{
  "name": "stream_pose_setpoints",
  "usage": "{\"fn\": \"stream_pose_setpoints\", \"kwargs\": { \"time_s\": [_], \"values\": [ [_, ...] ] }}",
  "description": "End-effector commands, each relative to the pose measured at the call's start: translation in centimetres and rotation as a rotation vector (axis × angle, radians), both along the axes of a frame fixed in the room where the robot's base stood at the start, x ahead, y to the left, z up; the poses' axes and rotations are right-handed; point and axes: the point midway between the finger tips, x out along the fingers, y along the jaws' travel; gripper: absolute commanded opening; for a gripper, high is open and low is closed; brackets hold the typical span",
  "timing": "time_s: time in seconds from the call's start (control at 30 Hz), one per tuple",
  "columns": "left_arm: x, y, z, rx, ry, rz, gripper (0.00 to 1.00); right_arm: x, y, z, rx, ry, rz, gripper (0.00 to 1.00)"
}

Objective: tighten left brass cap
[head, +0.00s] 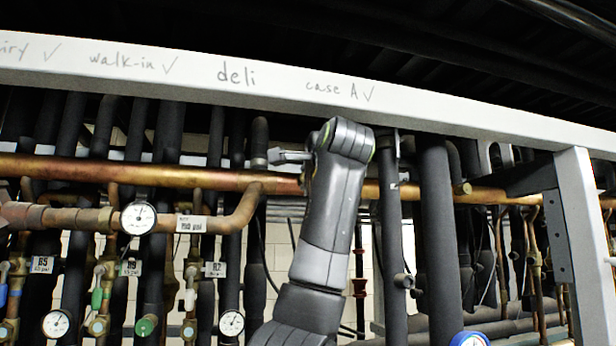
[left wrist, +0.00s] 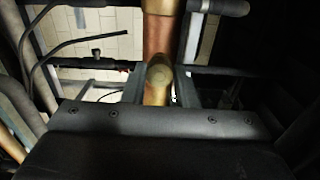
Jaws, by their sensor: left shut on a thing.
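The left brass cap (left wrist: 161,76) sits on the copper pipe (left wrist: 160,35) in the left wrist view, its round end facing the camera. My left gripper (left wrist: 159,84) has a finger on each side of the cap and is shut on it. In the head view my left arm reaches up to the long horizontal copper pipe (head: 420,192). Another brass cap (head: 462,188) shows on the same pipe to the right of the arm. My right gripper is in neither view.
A white beam (head: 200,80) with handwritten labels runs just above the arm. Black insulated pipes (head: 440,240) stand close on the right. A round gauge (head: 138,217) and several valves are at the left. A grey post (head: 588,240) stands at the far right.

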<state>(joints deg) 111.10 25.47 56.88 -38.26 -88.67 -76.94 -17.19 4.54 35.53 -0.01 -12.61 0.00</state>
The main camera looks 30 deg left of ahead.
Motion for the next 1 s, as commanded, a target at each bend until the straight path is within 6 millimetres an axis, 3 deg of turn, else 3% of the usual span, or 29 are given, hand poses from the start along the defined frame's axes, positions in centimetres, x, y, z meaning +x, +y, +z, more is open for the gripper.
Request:
{"fn": "stream_pose_setpoints", "kwargs": {
  "time_s": [0.03,0.2,0.57,0.73,1.0],
  "values": [
    [0.0,0.0,0.2,0.003,-0.003,-0.001,0.29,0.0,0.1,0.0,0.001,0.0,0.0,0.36],
    [0.0,0.0,0.1,0.002,-0.003,0.0,0.48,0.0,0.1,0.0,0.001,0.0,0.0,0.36],
    [-0.4,-0.5,-0.1,0.002,-0.003,-0.002,0.48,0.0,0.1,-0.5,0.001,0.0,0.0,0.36],
    [-2.2,-2.7,-0.4,0.001,-0.005,-0.004,0.48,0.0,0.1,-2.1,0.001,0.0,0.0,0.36],
    [-6.6,-7.9,-0.4,0.002,-0.005,-0.004,0.48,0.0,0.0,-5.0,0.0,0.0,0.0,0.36]
  ]
}}
